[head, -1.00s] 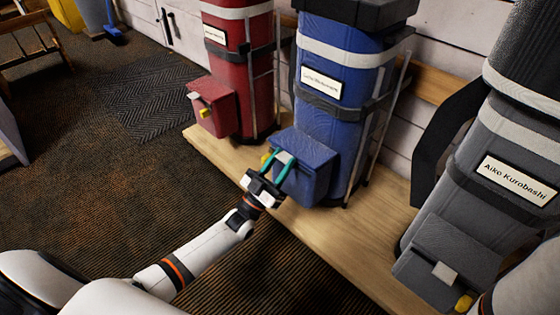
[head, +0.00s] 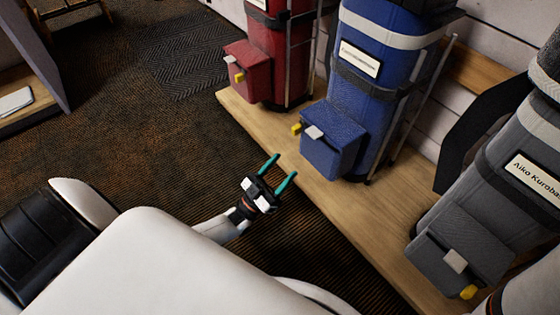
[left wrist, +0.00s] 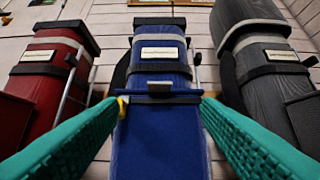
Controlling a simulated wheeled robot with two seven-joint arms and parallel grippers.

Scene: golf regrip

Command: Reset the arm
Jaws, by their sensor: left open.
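My left gripper (head: 277,176) is open and empty, its two green fingers spread apart. It is in front of the blue golf bag (head: 350,95), short of the bag's pocket box (head: 333,140) and apart from it. A yellow piece (head: 297,129) sticks out at the left side of that box. In the left wrist view the green fingers (left wrist: 160,115) frame the blue bag (left wrist: 160,142), with nothing between them. My right gripper is not in view.
A red bag (head: 283,50) stands to the left and a grey bag (head: 490,185) to the right on the wooden platform (head: 385,212). The grey bag's label begins "Aiko". Dark carpet (head: 150,140) is clear at left.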

